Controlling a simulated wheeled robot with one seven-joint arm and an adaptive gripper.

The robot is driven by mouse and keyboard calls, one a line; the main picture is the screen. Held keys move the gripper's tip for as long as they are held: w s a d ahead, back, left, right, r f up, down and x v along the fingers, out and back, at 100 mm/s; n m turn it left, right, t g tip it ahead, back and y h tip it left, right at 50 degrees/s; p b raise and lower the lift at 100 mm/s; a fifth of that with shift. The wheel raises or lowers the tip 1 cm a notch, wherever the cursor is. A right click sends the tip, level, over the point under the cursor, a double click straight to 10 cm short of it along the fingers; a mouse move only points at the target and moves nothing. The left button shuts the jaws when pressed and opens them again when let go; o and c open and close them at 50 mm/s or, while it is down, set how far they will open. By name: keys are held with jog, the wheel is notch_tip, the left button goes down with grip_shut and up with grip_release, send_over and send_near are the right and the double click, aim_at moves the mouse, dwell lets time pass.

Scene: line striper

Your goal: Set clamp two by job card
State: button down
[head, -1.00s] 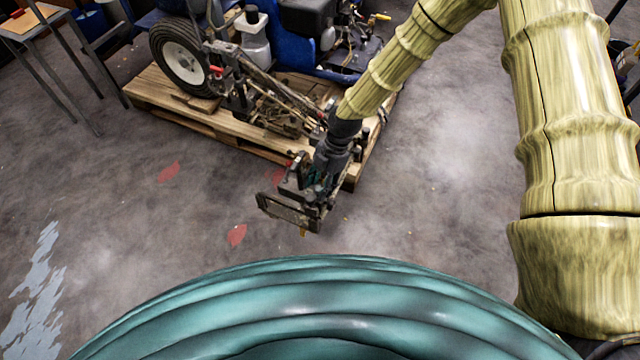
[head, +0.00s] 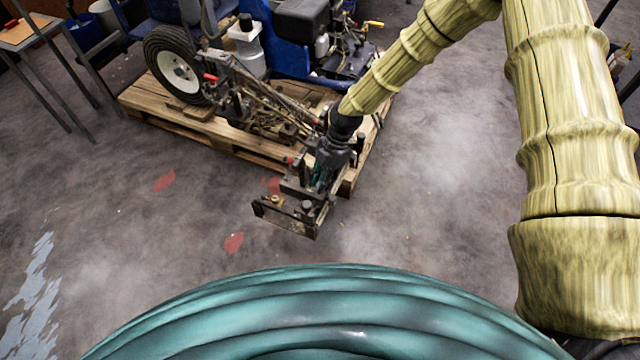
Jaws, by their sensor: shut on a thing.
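The line striper (head: 297,70) stands on a wooden pallet, with a blue body and a large tired wheel. Its dark jointed bar ends in a metal bracket assembly (head: 284,217) that overhangs the pallet's near edge. A small brass-coloured knob (head: 277,200) and a darker knob (head: 307,206) show on the bracket. My gripper (head: 319,180), dark with teal parts, points down at this assembly and is shut on a small part there. The fingers and bracket overlap, so the gripped part is mostly hidden. I cannot tell which clamp is number two; no job card is legible.
The wooden pallet (head: 180,117) lies beneath the striper. A metal-legged table (head: 25,32) stands at the back left. Red marks (head: 233,243) and a pale paint patch (head: 32,288) are on the concrete floor. The floor right of the pallet is clear.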

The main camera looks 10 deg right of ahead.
jog(key=shift+a, duration=0.15)
jog(key=c, duration=1.3)
grip_release()
jog(key=shift+w+r, duration=0.1)
jog(key=v, duration=1.2)
